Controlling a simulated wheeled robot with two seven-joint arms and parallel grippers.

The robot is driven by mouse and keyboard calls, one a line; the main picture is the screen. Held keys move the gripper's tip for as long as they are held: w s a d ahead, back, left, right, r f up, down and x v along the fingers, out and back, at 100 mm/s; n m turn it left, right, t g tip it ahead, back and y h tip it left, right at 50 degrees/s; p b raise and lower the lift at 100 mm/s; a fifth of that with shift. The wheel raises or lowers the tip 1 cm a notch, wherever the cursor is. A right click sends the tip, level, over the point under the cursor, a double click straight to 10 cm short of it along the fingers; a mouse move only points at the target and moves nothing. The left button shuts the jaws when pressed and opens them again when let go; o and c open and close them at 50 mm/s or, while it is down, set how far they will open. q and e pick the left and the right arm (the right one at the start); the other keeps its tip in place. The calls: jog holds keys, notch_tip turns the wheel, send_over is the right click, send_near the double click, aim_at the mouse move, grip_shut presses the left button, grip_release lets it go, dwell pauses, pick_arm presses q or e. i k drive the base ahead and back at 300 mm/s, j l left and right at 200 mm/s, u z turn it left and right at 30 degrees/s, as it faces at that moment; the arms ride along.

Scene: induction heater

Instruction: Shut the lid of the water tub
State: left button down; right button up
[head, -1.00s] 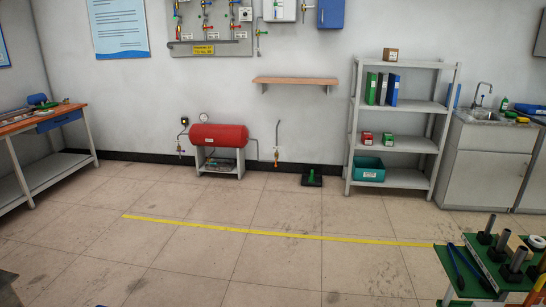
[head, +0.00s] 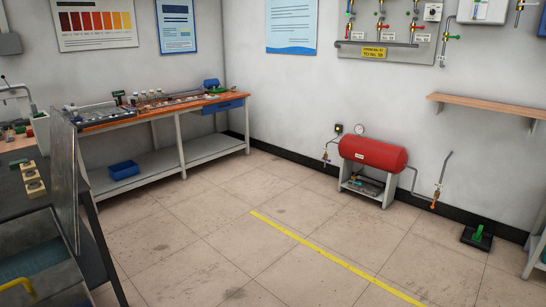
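At the lower left of the head view there is an open grey metal tub (head: 78,282), cut off by the picture edge. Blue-green shows inside it, which looks like water. A flat grey panel (head: 66,190) stands upright along its far side and looks like the raised lid. A yellow bar (head: 14,284), perhaps a handle, shows at the bottom left corner. Neither of my grippers is in view.
A dark table (head: 20,192) with small tan blocks (head: 32,180) stands beside the panel. A workbench (head: 150,118) runs along the back left wall. A red tank (head: 373,152) and a green pedal (head: 478,234) stand by the right wall. The middle floor is clear.

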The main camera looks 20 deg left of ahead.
aim_at(63, 132)
jog(key=i+l+u, duration=0.1)
jog(key=u, duration=0.3)
jog(key=i+l+u, duration=0.15)
jog(key=i+u, duration=0.25)
jog(key=l+u, duration=0.2)
jog(key=u, duration=0.2)
jog(key=i+l+u, duration=0.2)
jog(key=u, duration=0.2)
jog(key=i+l+u, duration=0.15)
jog(key=l+u, duration=0.2)
jog(key=i+l+u, duration=0.15)
jog(key=l+u, duration=0.15)
jog(key=i+l+u, duration=0.1)
jog(key=l+u, duration=0.25)
jog(key=l, duration=0.1)
